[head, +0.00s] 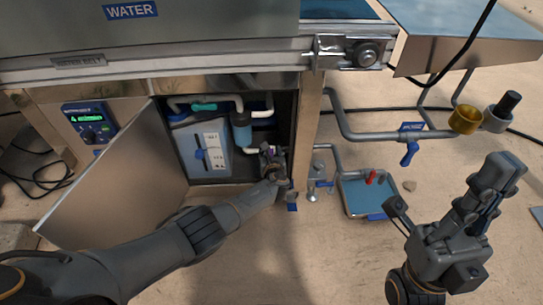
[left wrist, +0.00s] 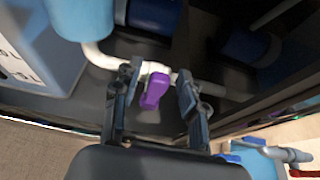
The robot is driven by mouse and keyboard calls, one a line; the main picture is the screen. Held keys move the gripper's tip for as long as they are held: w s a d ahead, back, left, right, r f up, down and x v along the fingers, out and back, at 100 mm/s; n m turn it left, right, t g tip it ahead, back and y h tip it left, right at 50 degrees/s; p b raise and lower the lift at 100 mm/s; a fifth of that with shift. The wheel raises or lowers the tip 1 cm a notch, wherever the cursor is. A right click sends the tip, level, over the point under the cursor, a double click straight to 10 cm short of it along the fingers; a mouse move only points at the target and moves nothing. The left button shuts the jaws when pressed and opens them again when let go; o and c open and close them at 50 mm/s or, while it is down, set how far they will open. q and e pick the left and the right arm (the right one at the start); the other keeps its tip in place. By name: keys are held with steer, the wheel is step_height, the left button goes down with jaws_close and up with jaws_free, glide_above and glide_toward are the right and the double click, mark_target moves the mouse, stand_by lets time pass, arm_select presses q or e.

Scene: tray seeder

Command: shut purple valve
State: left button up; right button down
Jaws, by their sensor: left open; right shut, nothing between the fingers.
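The purple valve handle (left wrist: 154,90) sits on a pale pipe in the left wrist view, with its lever pointing down toward me. My left gripper (left wrist: 158,80) is open, with one finger on each side of the handle and gaps visible between. In the head view my left gripper (head: 271,163) reaches into the lower right of the open cabinet and mostly hides the valve. My right gripper (head: 503,166) is shut and empty, raised over the floor at the right, away from the cabinet.
The cabinet door (head: 125,180) stands open at the left. A post (head: 308,130) borders the cabinet's right side. A blue tray (head: 367,195) lies on the floor to the right.

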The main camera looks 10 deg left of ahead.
arm_select(q)
steer(key=shift+s+d+r, duration=0.15)
steer(key=shift+s+d, duration=0.1)
steer(key=shift+s, duration=0.45)
steer(key=shift+s+r, duration=0.35)
steer(key=shift+s, duration=0.3)
steer(key=v, duration=0.9)
steer(key=shift+d, duration=0.25)
